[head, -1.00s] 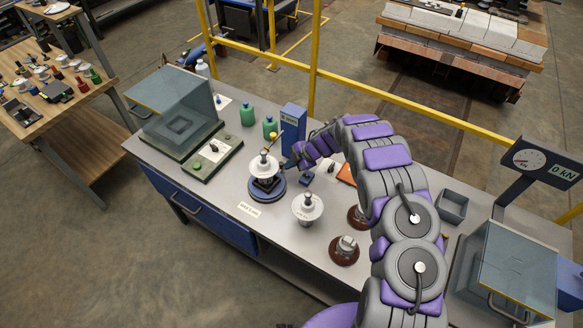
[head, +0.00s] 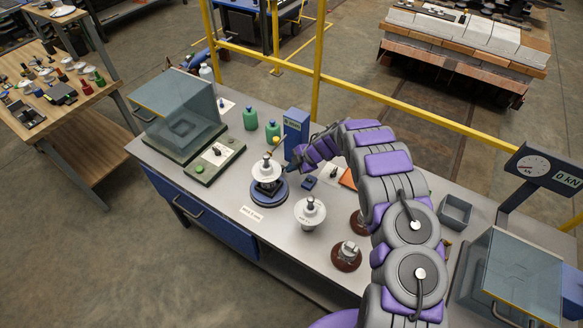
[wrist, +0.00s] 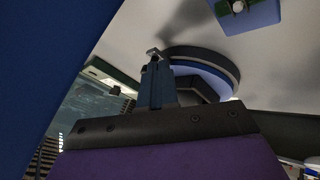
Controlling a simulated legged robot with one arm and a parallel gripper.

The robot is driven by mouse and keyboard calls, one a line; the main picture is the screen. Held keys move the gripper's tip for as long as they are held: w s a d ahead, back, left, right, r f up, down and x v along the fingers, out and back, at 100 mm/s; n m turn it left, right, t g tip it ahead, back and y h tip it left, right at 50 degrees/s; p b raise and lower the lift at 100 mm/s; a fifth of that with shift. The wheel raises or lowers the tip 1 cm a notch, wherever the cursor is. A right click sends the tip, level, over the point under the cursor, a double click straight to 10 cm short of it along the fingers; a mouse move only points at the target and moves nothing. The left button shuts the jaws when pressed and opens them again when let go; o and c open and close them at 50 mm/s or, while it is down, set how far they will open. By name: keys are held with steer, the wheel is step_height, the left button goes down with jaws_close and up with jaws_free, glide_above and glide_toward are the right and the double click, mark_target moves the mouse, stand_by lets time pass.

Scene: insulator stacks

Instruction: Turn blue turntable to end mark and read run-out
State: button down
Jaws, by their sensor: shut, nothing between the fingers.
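The blue turntable (head: 270,196) stands on the grey bench with a white insulator (head: 266,171) upright on it. My gripper (head: 290,163) is shut and empty, just behind and to the right of the insulator, low beside the upright blue box (head: 296,135). A thin rod with a small yellow end (head: 276,140) shows between the box and the insulator. In the wrist view, my shut fingers (wrist: 153,55) overlap the near edge of the turntable (wrist: 205,72); I cannot tell whether they touch it. The end mark and any run-out reading are not legible.
A second white insulator (head: 310,213) stands in front, with a brown-based piece (head: 346,256) nearer. A small blue block (head: 309,182) lies right of the turntable. Green bottles (head: 250,118) and a glass-covered case (head: 180,115) stand left. The bench's front strip is mostly clear.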

steer(key=p+v, duration=0.1)
steer(key=v, duration=1.6)
steer(key=shift+p, duration=0.35)
steer(key=shift+s+d, duration=0.1)
steer(key=shift+s, duration=0.05)
